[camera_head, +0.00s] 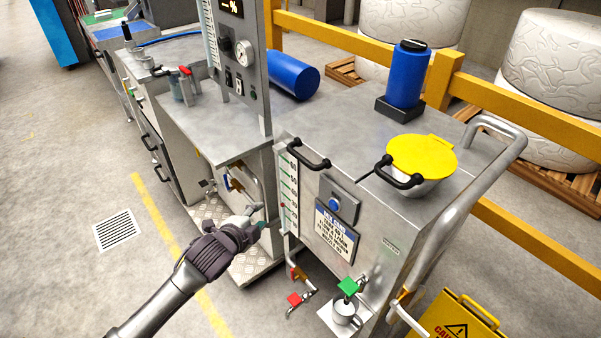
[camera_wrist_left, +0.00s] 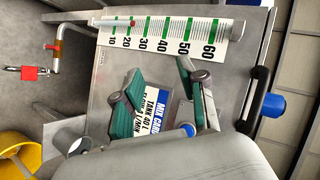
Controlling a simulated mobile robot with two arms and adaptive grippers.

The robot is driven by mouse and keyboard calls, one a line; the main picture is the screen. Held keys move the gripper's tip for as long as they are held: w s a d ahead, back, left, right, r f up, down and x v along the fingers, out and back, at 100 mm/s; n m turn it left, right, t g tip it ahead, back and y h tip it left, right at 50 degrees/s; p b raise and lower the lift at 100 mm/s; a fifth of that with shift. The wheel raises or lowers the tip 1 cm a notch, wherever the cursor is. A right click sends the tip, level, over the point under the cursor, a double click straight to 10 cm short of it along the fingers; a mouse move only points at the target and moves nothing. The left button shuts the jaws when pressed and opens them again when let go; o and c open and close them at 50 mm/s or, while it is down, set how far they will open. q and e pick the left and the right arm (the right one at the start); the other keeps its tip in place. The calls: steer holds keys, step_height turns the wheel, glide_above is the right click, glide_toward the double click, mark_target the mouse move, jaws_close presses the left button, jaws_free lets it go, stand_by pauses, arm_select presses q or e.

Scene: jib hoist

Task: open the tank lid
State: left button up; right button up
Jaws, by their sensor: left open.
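The tank (camera_head: 370,225) is a grey metal cabinet with a level gauge and a label on its front. A round yellow lid (camera_head: 421,154) lies flat over a metal filler neck on the tank's top. A black handle (camera_head: 398,176) sticks out from the lid's near side. My left gripper (camera_head: 257,214) is open and empty, left of the tank's front and lower than the lid. In the left wrist view, its green-padded fingers (camera_wrist_left: 162,92) face the gauge (camera_wrist_left: 170,35) and the partly covered label (camera_wrist_left: 155,112). My right gripper is not seen.
Another black handle (camera_head: 308,156) sits at the tank top's front left edge. A blue bottle (camera_head: 407,76) stands behind the lid. A metal rail (camera_head: 490,150) runs along the right side. Valves and a mug (camera_head: 344,314) are below the front, near a yellow caution sign (camera_head: 459,318).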

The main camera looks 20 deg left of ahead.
mark_target(299, 160)
arm_select(q)
steer(key=s+d+r+m+t+h+b, duration=0.1)
steer(key=d+r+m, duration=0.2)
steer(key=r, duration=0.4)
steer(key=s+d+r+m+t+h+b, duration=0.1)
steer(key=d+r+m+t, duration=0.1)
steer(key=r, duration=0.6)
steer(key=x, duration=1.3)
steer(key=shift+w+d+f, duration=0.2)
steer(key=shift+d+f, duration=0.1)
steer(key=shift+f, duration=0.05)
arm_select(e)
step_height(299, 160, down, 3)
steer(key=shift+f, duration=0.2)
arm_select(q)
jaws_close()
